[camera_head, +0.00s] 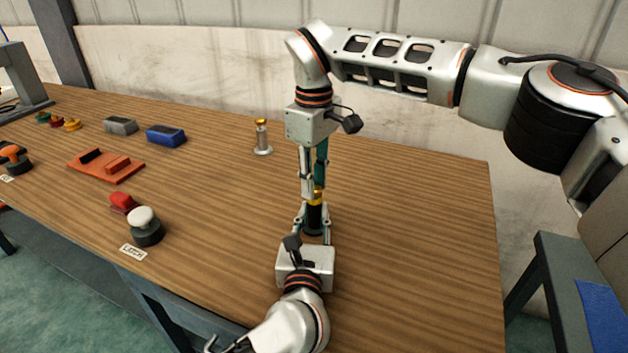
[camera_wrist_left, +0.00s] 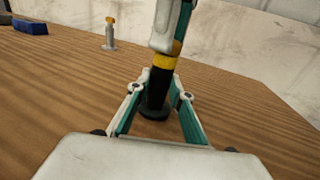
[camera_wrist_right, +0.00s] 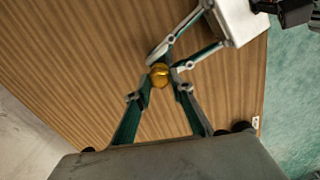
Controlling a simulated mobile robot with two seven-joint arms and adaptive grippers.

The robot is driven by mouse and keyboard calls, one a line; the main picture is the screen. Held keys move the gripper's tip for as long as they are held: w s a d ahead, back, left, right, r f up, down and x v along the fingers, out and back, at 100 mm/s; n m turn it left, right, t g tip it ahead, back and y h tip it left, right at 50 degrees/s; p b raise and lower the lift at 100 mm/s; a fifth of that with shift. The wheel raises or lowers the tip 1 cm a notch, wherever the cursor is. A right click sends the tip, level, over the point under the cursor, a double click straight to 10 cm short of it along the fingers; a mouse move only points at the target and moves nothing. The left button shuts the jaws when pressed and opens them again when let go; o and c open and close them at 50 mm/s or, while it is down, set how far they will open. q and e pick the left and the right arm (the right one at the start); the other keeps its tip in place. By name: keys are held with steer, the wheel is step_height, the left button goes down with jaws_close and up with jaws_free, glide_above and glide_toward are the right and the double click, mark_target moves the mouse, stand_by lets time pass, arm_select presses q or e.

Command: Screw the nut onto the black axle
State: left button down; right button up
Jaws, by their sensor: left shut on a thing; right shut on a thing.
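The black axle (camera_head: 314,219) stands upright on the table with a yellow band (camera_wrist_left: 165,62) near its top. My left gripper (camera_head: 313,217) is shut on the axle from the near side; the left wrist view shows its fingers on both sides of the axle (camera_wrist_left: 157,92). My right gripper (camera_head: 313,190) points straight down from above and is shut on the gold nut (camera_wrist_right: 159,75) at the top of the axle. The nut sits in line with the axle; its fingers partly hide it, so I cannot tell how far it is threaded.
A silver post with a gold top (camera_head: 262,137) stands behind left. Grey (camera_head: 120,125) and blue (camera_head: 166,134) blocks, an orange tray (camera_head: 105,165) and a white-topped button (camera_head: 144,226) lie left. The table right of the axle is clear.

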steer(key=m, duration=0.4)
steer(key=shift+m, duration=0.3)
steer(key=o, duration=1.1)
steer(key=shift+r, duration=0.1)
steer(key=shift+r, duration=2.2)
steer(key=shift+c, duration=0.6)
